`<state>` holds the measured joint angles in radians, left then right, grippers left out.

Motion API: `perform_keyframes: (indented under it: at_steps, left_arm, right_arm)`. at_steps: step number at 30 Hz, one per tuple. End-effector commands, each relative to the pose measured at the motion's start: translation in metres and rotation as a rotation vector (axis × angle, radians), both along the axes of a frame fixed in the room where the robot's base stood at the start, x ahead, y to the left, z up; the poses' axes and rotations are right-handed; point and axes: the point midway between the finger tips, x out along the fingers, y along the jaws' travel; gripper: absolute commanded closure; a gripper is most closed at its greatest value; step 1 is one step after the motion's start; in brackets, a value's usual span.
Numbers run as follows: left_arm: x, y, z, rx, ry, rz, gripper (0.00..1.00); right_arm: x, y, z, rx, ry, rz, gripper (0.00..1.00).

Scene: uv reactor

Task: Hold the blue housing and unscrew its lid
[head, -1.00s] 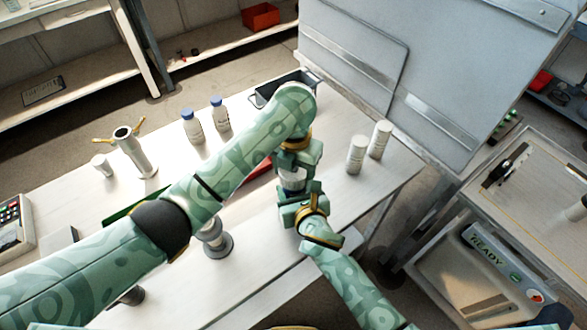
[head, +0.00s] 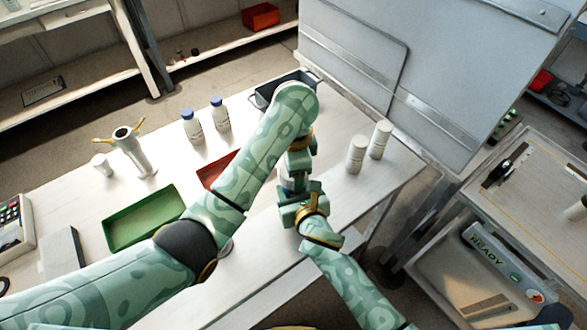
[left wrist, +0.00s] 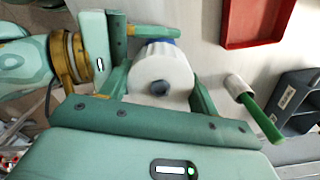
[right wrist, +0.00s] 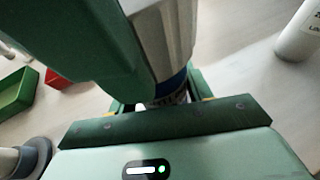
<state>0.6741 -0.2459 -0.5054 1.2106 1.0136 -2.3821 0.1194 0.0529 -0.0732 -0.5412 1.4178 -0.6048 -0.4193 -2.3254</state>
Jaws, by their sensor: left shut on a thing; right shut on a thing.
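The lid is a white ribbed cap with a dark centre knob, and the left wrist view shows it from above (left wrist: 148,62). My left gripper (left wrist: 162,88) is shut on the lid, with one finger on each side of it. The blue housing (right wrist: 172,88) sits directly under the lid, and only a small blue part of it shows. My right gripper (right wrist: 160,98) is shut on the housing from the side, below my left gripper. In the head view my left gripper (head: 295,172) and right gripper (head: 294,203) hide nearly all of the lid and housing.
A green tray (head: 107,243) and a red tray (head: 204,176) lie on the table left of the grippers. Two blue-capped bottles (head: 192,128) and a metal stand (head: 132,148) stand farther left. Two white cylinders (head: 356,156) stand on the right. A dark bin (head: 262,100) is behind.

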Motion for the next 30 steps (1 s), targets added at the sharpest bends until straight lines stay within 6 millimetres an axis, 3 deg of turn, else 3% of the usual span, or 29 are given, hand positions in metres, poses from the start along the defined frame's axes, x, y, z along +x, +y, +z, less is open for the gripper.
perform_keyframes:
  at_steps: [2,3,5,14,22,27,30]
  left_arm:
    - [0.0,0.0,0.0,0.0,-0.001,-0.001,0.66]
    - [0.0,0.0,0.0,0.0,-0.001,-0.002,0.33]
    - [0.0,0.0,0.0,0.0,-0.001,-0.003,0.17]
    - [0.0,-0.001,0.003,-0.002,0.0,-0.005,0.17]
    - [0.0,-0.002,0.039,-0.005,0.0,-0.006,0.17]
    - [0.0,-0.003,0.047,-0.006,-0.002,-0.023,0.21]
    - [0.003,-0.005,0.051,-0.01,-0.016,-0.125,0.21]
  right_arm:
    - [0.0,0.0,0.0,0.0,0.001,0.0,1.0]
    - [0.0,0.0,0.0,0.0,0.001,0.0,1.0]
    - [0.0,0.0,0.0,0.0,0.0,0.0,1.0]
    - [0.0,0.0,0.0,0.0,0.0,0.0,1.0]
    - [0.0,0.0,0.0,0.0,0.0,0.0,1.0]
    - [0.0,0.0,0.0,0.0,0.0,0.0,1.0]
    - [0.0,0.0,0.0,0.0,0.0,0.0,1.0]
